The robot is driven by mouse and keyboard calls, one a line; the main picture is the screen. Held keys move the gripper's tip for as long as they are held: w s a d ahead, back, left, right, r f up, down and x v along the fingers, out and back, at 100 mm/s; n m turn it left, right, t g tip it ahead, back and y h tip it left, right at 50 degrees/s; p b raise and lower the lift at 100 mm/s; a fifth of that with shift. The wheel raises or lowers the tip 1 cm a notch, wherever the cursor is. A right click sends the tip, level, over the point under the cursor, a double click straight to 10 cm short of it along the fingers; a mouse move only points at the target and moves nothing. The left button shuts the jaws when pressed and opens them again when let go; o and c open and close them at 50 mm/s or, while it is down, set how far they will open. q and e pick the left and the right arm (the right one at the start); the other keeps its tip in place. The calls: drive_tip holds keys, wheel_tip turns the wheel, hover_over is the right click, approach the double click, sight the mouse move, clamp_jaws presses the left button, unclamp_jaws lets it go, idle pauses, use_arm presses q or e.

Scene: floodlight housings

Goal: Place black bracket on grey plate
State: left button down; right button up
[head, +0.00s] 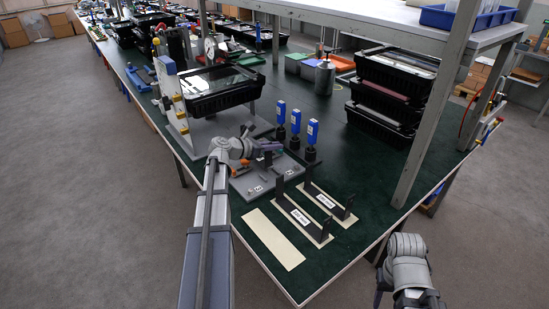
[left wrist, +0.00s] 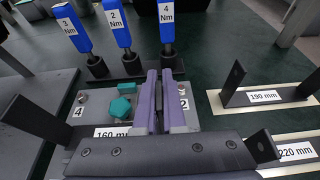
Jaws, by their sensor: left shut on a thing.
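My left gripper (head: 266,147), with purple fingers (left wrist: 162,100) in the left wrist view, is shut on the black bracket labelled 160 mm. The grey plate (head: 248,186) lies under the gripper. It also shows in the left wrist view (left wrist: 97,116), with labels 4 and 2 and a teal part on it. I cannot tell whether the bracket touches it. My right arm is at the bottom right; its gripper's state is unclear.
Two black brackets, 190 mm (left wrist: 262,97) and 220 mm (left wrist: 297,152), stand on cream strips. Another cream strip (head: 273,238) is bare. Blue torque drivers (head: 295,122) stand behind the plate. Black crates (head: 390,95) are stacked at the right, under a shelf. A black bin (head: 215,98) is behind left.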

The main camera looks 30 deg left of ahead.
use_arm(q)
drive_tip(key=shift+f+b, duration=1.6)
drive_tip(key=shift+f, duration=0.2)
drive_tip(key=shift+f, duration=0.25)
drive_tip(key=c, duration=1)
unclamp_jaws()
drive_tip(key=shift+r, duration=0.15)
drive_tip(key=shift+r, duration=0.2)
drive_tip(key=p+v, duration=0.4)
drive_tip(key=v, duration=0.8)
